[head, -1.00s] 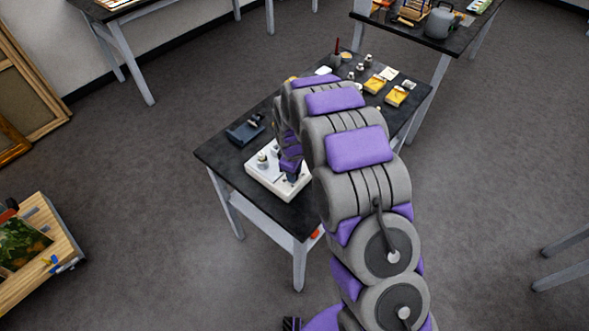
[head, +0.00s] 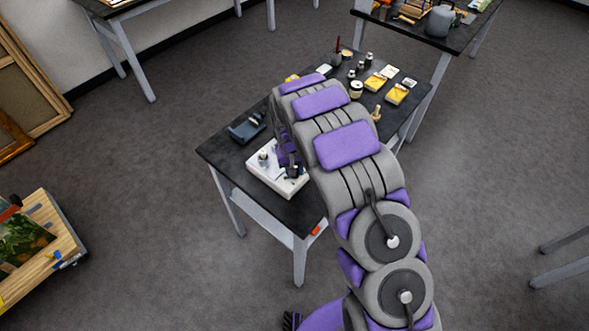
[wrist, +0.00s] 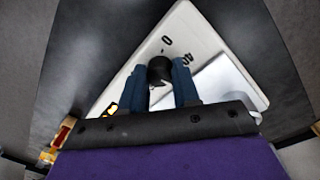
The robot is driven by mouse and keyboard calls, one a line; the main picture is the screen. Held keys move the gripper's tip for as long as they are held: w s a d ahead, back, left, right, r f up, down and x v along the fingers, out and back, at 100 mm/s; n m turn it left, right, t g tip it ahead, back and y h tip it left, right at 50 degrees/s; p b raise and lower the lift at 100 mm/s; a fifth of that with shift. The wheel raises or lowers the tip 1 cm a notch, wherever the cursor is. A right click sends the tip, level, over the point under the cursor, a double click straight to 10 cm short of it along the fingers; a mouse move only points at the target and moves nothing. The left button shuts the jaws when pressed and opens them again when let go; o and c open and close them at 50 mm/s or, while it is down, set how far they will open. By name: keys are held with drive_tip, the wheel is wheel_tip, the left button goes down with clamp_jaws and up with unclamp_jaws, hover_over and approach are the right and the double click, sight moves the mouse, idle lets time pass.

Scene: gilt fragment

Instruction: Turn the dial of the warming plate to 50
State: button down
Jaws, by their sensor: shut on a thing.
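The white warming plate (head: 264,177) sits at the near end of the dark table. In the wrist view, its pale body (wrist: 190,30) shows the printed marks 0 and 40 near the dial, with a silver-grey flat surface (wrist: 222,82) to the right. My gripper (wrist: 160,74) has its two blue fingers on either side of the black dial (wrist: 160,66) and is shut on it. No pointer line on the dial is clear, so its setting cannot be read. In the head view, my gripper (head: 291,166) is over the plate's right part, partly hidden by my arm.
A dark blue device (head: 246,129) lies behind the plate on the table (head: 222,152). Jars (head: 356,89) and yellow boxes (head: 396,94) stand toward the far end. A small pot (head: 264,158) stands on the plate's left part.

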drive_tip(key=shift+w+a+r+m, duration=0.1)
drive_tip(key=shift+w+m, duration=0.05)
drive_tip(key=shift+m, duration=0.45)
drive_tip(key=shift+w+r+m, duration=0.1)
drive_tip(key=shift+m, duration=0.5)
drive_tip(key=c, duration=1)
unclamp_jaws()
drive_tip(key=shift+f, duration=0.15)
drive_tip(key=shift+o, duration=0.9)
drive_tip(key=shift+s, duration=0.1)
wheel_tip(320, 180, up, 17)
drive_tip(key=a+p, duration=0.1)
